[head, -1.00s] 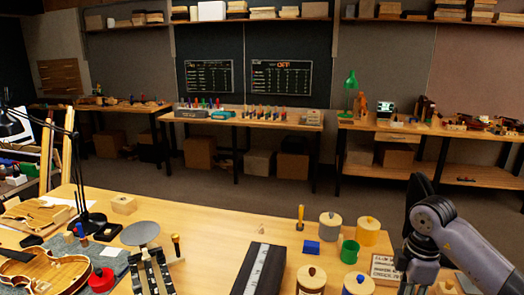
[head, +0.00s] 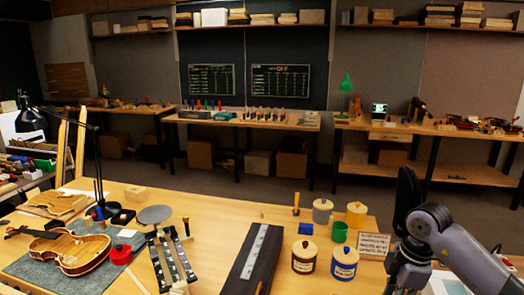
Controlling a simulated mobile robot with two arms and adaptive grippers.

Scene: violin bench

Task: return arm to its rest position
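My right arm (head: 430,235) is in the lower right of the head view, bent, with grey-violet links and a dark upper part. It stands beside a small lettered card (head: 373,245) and covers part of the bench's right end. I see no gripper fingers on it in the frame. My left arm and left gripper are not in view.
Bare wood shows between the lamp and jars.

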